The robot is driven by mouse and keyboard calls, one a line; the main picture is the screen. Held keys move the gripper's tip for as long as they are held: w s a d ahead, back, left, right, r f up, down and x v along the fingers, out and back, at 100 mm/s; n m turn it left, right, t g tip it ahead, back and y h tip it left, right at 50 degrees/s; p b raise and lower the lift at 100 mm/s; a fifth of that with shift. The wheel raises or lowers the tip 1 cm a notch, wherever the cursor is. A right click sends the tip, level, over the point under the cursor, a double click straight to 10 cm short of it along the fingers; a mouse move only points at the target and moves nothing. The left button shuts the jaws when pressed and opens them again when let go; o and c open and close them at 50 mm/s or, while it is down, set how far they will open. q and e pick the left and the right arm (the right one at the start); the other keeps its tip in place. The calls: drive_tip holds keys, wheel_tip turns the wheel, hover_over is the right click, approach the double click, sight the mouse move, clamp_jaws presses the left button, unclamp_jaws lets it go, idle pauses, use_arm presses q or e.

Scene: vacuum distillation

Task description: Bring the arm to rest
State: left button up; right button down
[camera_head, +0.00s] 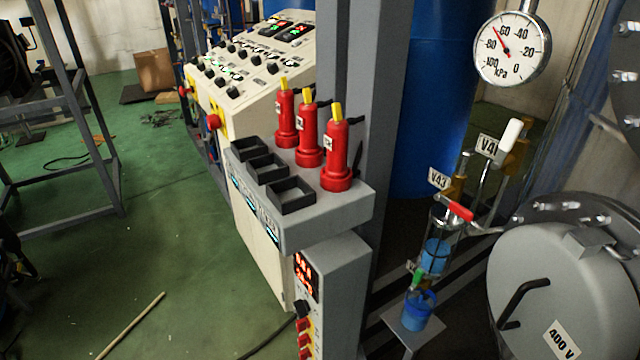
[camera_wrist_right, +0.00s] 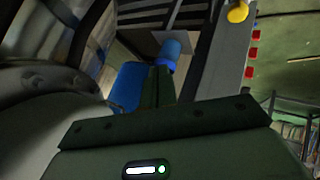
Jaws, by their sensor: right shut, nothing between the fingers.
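My right gripper (camera_wrist_right: 157,85) shows in the right wrist view as dark green fingers closed together, with nothing visible between them. Beyond the fingertips are a small blue container (camera_wrist_right: 176,48) and a larger blue shape (camera_wrist_right: 128,86) to the left; I cannot tell whether the fingers are clear of them. No gripper shows in the head view, and my left gripper is in neither view.
A glass sampling line with a red-handled valve (camera_head: 457,208) and blue receiver (camera_head: 418,310) stands beside a large grey vessel (camera_head: 540,290). Green floor (camera_head: 190,240) is mostly open left.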

drive_tip(key=s+d+r+n+g+h, duration=0.2)
drive_tip(key=s+d+r, duration=0.1)
drive_tip(key=s, duration=0.2)
drive_tip(key=s+a+f+g+y, duration=0.2)
drive_tip(key=s+f, duration=0.1)
drive_tip(key=f, duration=1)
drive_tip(key=s+a+f+g+y, duration=0.1)
drive_tip(key=s+a+f, duration=0.15)
drive_tip(key=f, duration=1.05)
drive_tip(key=s+f+m+g+y, duration=0.1)
drive_tip(key=s+f, duration=0.6)
drive_tip(key=s, duration=0.3)
drive_tip(key=s+f+m+g, duration=0.2)
drive_tip(key=s+f, duration=0.6)
drive_tip(key=s, duration=0.2)
drive_tip(key=shift+s+y, duration=0.2)
drive_tip(key=shift+y, duration=0.2)
